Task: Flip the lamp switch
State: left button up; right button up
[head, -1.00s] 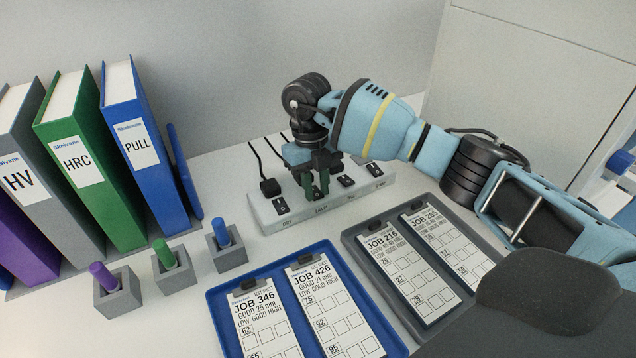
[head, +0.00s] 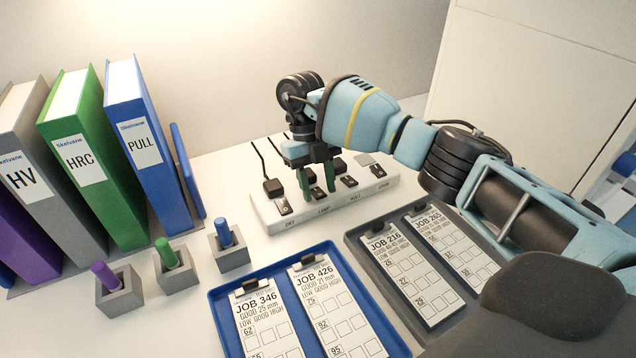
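A white power strip (head: 304,219) with a row of dark rocker switches lies on the table near the wall. Its labels read roughly DRY, LAMP, PULL and SPARE, though they are small. My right gripper (head: 318,181) points down over the LAMP position, with its two green fingers apart and nothing seen held between them. The fingers and wrist partly hide the lamp switch, so its rocker position cannot be made out. Whether the fingertips touch the strip cannot be told. My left gripper is not in view.
A blue tray (head: 222,318) and a grey tray (head: 362,262) with job cards lie in front of the strip. Upright binders (head: 150,165) stand at left. Grey holders (head: 232,256) with coloured pegs stand between the binders and the blue tray.

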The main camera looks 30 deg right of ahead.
aim_at(312, 188)
jog(key=shift+r, duration=0.15)
jog(key=v, duration=0.7)
jog(key=shift+r, duration=0.3)
jog(key=shift+w+f, duration=0.1)
dwell(0.4)
